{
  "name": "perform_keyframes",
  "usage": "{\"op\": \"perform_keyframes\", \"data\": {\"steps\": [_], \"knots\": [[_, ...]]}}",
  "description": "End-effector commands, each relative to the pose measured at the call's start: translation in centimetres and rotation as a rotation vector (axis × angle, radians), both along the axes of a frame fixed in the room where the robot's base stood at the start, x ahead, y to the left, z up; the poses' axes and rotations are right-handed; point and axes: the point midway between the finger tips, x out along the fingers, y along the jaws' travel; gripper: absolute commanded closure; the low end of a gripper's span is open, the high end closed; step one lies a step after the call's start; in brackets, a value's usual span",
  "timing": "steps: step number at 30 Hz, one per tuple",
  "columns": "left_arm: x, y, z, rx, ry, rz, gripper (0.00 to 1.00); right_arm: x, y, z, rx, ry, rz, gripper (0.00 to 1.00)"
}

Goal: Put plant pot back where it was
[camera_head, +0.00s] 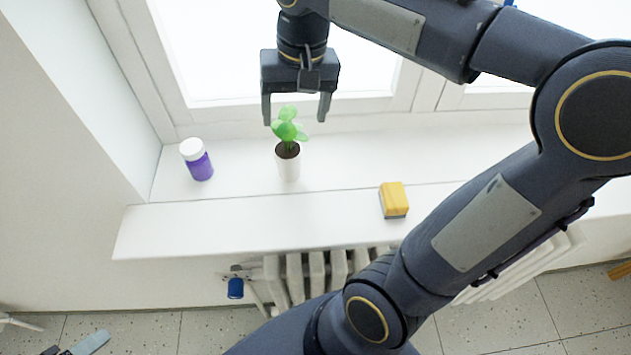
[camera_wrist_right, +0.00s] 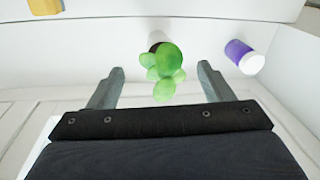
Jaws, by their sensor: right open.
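The plant pot (camera_head: 288,168) is a small white pot with dark soil and a green plant (camera_head: 288,128). It stands upright on the white window sill (camera_head: 240,197) in the head view. My right gripper (camera_head: 297,121) is open above it, fingers pointing down at either side of the leaves. In the right wrist view the green leaves (camera_wrist_right: 164,68) show between and beyond the two open fingertips and hide most of the pot. I cannot see the fingers touching the plant. My left gripper is not in view.
A purple jar with a white lid (camera_head: 197,160) stands left of the pot. A yellow sponge (camera_head: 393,199) lies to the right near the sill's front edge. The window frame (camera_head: 240,115) is close behind. A radiator (camera_head: 300,275) is below the sill.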

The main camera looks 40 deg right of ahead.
Motion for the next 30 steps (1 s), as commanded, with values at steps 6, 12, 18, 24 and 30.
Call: {"op": "perform_keyframes", "data": {"steps": [6, 12, 18, 24, 30], "knots": [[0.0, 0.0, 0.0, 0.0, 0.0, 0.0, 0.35, -8.2, 1.5, -4.7, 0.121, -0.237, 0.166, 0.26], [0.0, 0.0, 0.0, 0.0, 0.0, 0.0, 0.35, -12.0, 3.5, -8.7, 0.161, -0.413, 0.242, 0.26], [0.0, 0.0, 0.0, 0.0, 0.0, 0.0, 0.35, -12.8, 4.2, -9.9, 0.166, -0.463, 0.26, 0.26], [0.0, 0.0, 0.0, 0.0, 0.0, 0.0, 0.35, -12.8, 4.2, -9.9, 0.165, -0.461, 0.262, 0.26], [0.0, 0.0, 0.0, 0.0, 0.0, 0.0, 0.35, -12.8, 4.2, -9.9, 0.165, -0.461, 0.262, 0.26]]}}
